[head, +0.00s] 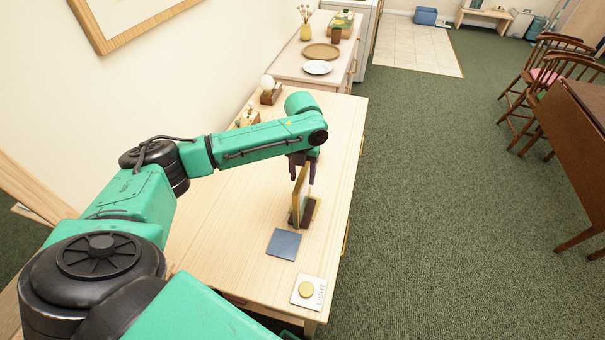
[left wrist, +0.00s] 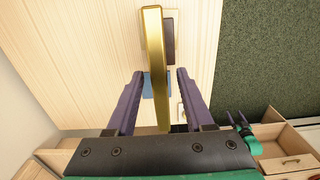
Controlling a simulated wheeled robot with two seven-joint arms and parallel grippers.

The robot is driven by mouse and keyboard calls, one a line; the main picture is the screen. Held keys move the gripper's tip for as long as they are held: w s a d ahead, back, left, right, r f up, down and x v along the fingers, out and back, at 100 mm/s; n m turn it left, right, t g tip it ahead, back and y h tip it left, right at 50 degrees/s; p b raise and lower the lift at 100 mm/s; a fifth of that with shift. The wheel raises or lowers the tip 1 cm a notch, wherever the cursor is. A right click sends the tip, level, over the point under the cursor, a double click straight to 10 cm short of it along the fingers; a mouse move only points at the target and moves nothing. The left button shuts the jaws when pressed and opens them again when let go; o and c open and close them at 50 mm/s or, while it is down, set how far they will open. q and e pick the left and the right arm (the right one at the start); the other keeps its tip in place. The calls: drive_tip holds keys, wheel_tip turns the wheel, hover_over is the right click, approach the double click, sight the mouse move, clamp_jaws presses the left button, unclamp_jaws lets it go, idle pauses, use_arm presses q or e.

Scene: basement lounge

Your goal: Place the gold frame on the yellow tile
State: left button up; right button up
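The gold frame (head: 301,196) stands upright, edge-on, on the wooden cabinet top, and also shows between the fingers in the left wrist view (left wrist: 155,55). My left gripper (head: 302,168) is around its upper part; the wrist view shows fingers (left wrist: 160,74) apart, with a gap on each side of it. A yellow surface, apparently the yellow tile (head: 317,207), shows at the frame's foot, with a dark brown block (left wrist: 169,42) there. The frame hides much of this spot, so I cannot tell what it rests on. My right gripper (left wrist: 236,114) is small, open and empty.
A blue-grey tile (head: 284,244) lies just in front of the frame. A lamp (head: 269,88), plate (head: 318,67) and round tray (head: 321,51) stand farther back. Green carpet lies right.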

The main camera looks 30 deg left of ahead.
use_arm(q)
wheel_tip(320, 180, up, 12)
drive_tip(key=b, duration=0.3)
drive_tip(key=shift+r+b, duration=0.15)
drive_tip(key=shift+b, duration=0.2)
